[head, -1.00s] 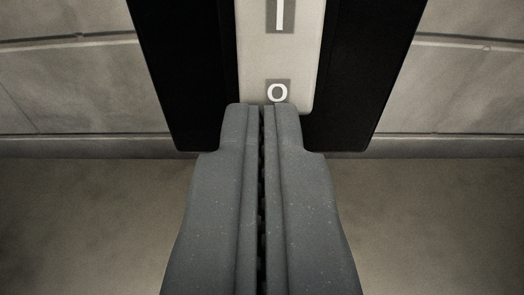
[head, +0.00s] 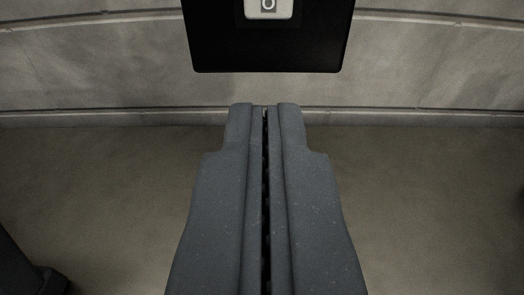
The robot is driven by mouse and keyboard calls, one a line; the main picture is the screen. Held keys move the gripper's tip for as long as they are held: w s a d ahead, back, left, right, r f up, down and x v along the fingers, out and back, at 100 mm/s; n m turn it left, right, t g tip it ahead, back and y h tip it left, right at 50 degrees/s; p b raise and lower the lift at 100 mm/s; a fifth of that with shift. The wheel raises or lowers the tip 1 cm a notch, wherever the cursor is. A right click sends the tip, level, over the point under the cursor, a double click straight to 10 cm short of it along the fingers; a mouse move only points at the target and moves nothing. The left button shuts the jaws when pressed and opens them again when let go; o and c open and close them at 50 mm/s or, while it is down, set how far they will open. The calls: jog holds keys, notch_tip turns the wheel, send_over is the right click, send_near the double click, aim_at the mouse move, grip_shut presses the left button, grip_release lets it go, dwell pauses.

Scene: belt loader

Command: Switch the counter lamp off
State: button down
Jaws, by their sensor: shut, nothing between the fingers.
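The lower end of a light switch rocker (head: 268,14) with an "O" mark shows at the top middle of the head view, set in a black panel (head: 268,52). The rest of the rocker and panel is cut off by the top edge. My gripper (head: 265,107) is shut and empty, its two grey fingers pressed together. The fingertips appear below the panel in the picture and apart from it. The counter lamp itself is not in view.
A grey wall (head: 110,65) with seams runs behind the panel and meets a bare floor (head: 110,190). A dark object (head: 25,265) shows at the lower left corner.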

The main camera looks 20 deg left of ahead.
jog(key=v, duration=0.7)
jog(key=shift+a+f, duration=0.15)
jog(key=shift+f, duration=0.6)
jog(key=w+d+r+m+h+b, duration=0.15)
jog(key=r+h, duration=0.25)
jog(key=r, duration=0.9)
jog(key=d+r+h, duration=0.3)
jog(key=r, duration=1)
jog(key=s+a+r+m, duration=0.1)
jog(key=s+a+r, duration=0.3)
jog(key=s+r, duration=0.7)
jog(key=s+a+r+m+b, duration=0.1)
jog(key=s+a+r, duration=0.3)
jog(key=s+r, duration=0.7)
jog(key=shift+a+r+m, duration=0.3)
jog(key=shift+m, duration=0.15)
jog(key=shift+s, duration=0.1)
